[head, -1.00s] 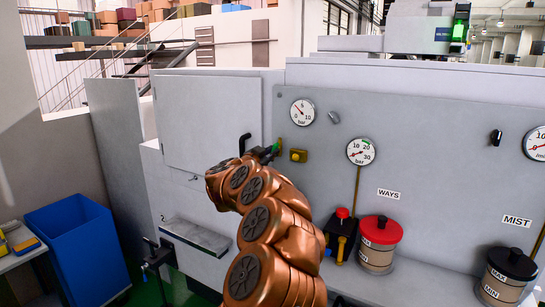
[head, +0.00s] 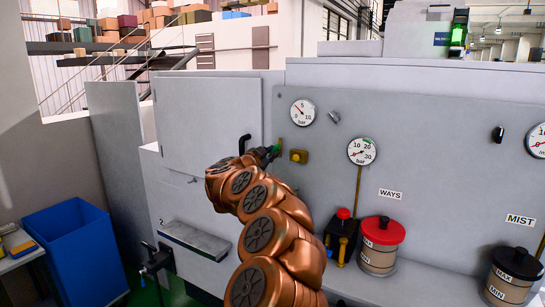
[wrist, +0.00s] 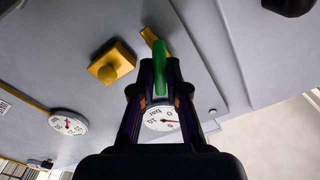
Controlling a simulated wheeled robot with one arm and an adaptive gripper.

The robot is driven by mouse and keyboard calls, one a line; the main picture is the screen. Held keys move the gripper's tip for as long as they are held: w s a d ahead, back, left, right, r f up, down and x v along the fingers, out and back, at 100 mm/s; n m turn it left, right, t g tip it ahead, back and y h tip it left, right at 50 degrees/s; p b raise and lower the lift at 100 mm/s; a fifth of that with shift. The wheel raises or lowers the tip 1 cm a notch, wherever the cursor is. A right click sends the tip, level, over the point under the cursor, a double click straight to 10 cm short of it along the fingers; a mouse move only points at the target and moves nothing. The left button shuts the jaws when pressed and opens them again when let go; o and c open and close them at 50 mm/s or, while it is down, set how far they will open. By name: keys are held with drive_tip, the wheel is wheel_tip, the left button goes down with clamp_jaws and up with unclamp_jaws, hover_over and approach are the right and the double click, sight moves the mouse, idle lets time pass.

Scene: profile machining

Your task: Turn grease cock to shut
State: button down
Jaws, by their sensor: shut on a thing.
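In the wrist view a green lever handle (wrist: 161,68) stands between my fingertips, with a yellow piece (wrist: 150,38) just beyond its end. I take this as the grease cock; no label on it can be read. My gripper (wrist: 160,72) is shut on the green handle. In the head view my gripper (head: 268,152) is at the grey panel, left of a yellow square fitting with a knob (head: 298,156). That fitting also shows in the wrist view (wrist: 112,64), apart from my fingers. My arm hides part of the panel in the head view.
A pressure gauge (head: 302,112) sits above right of my gripper, another gauge (head: 360,151) farther right. Below right are a red-knobbed pump (head: 342,238) and a red-lidded pot (head: 380,246). A blue bin (head: 75,250) stands lower left.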

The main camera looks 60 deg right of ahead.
drive_tip(key=shift+m+b, duration=0.95)
drive_tip(key=shift+m, duration=0.05)
drive_tip(key=shift+r+m, duration=0.1)
drive_tip(key=shift+m, duration=0.3)
drive_tip(key=shift+b, duration=0.55)
drive_tip(key=shift+m+b, duration=1.2)
drive_tip(key=shift+m, duration=0.3)
drive_tip(key=shift+m+b, duration=0.6)
drive_tip(key=shift+m, duration=0.1)
drive_tip(key=shift+m+b, duration=1.85)
drive_tip(key=shift+m, duration=0.35)
drive_tip(key=c, duration=1)
unclamp_jaws()
drive_tip(key=shift+c, duration=0.2)
